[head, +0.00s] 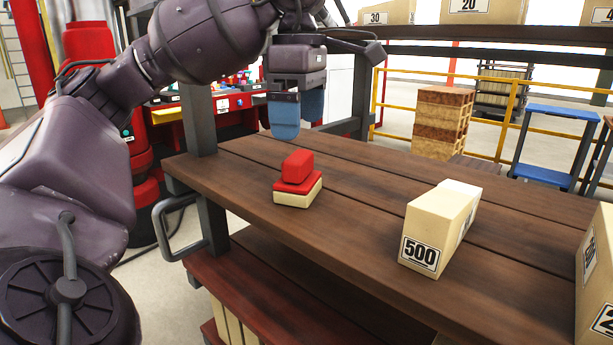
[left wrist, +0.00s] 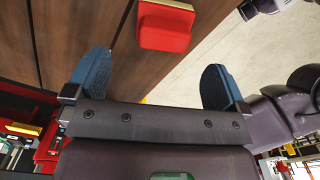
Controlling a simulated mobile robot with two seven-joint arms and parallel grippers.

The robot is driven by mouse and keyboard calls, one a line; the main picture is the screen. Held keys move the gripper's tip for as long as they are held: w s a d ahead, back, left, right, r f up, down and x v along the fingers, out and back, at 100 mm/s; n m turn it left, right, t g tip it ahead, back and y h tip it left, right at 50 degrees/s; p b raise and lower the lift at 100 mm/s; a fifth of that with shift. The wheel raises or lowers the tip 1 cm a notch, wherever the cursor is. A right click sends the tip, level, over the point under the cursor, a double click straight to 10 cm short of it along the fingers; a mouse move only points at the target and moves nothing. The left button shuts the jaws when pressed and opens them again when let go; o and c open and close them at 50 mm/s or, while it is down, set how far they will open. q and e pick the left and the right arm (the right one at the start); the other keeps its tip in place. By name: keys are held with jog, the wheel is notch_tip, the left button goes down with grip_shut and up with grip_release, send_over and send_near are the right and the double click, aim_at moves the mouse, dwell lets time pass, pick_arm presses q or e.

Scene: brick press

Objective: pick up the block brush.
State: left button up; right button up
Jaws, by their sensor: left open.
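The block brush (head: 298,180) has a red body with a raised red grip and a cream lower part. It rests upright on the brown wooden table near its left end. In the left wrist view the brush (left wrist: 165,28) shows at the top, beyond the fingertips and between their lines. My left gripper (head: 298,118) hangs above the table, behind and above the brush in the head view. Its blue fingers point down. In the left wrist view the gripper (left wrist: 152,82) has its fingers wide apart with nothing between them. My right gripper is not in view.
The wooden table (head: 365,205) is clear around the brush. A cream box marked 500 (head: 438,228) stands to the right, with another box (head: 597,275) at the right edge. A dark shelf beam (head: 490,33) with boxes crosses above. A grey post (head: 200,118) stands at the table's left end.

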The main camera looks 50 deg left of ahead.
aim_at(297, 155)
pick_arm(q)
notch_tip(297, 155, down, 3)
jog(key=shift+f, duration=0.1)
jog(key=shift+s+f, duration=0.1)
jog(key=shift+f, duration=0.75)
jog(key=f, duration=0.4)
jog(key=shift+s, duration=0.25)
jog(key=shift+w+f, duration=0.1)
jog(key=shift+f, duration=0.25)
jog(key=shift+c, duration=1)
jog(key=c, duration=0.7)
jog(key=shift+c, duration=0.2)
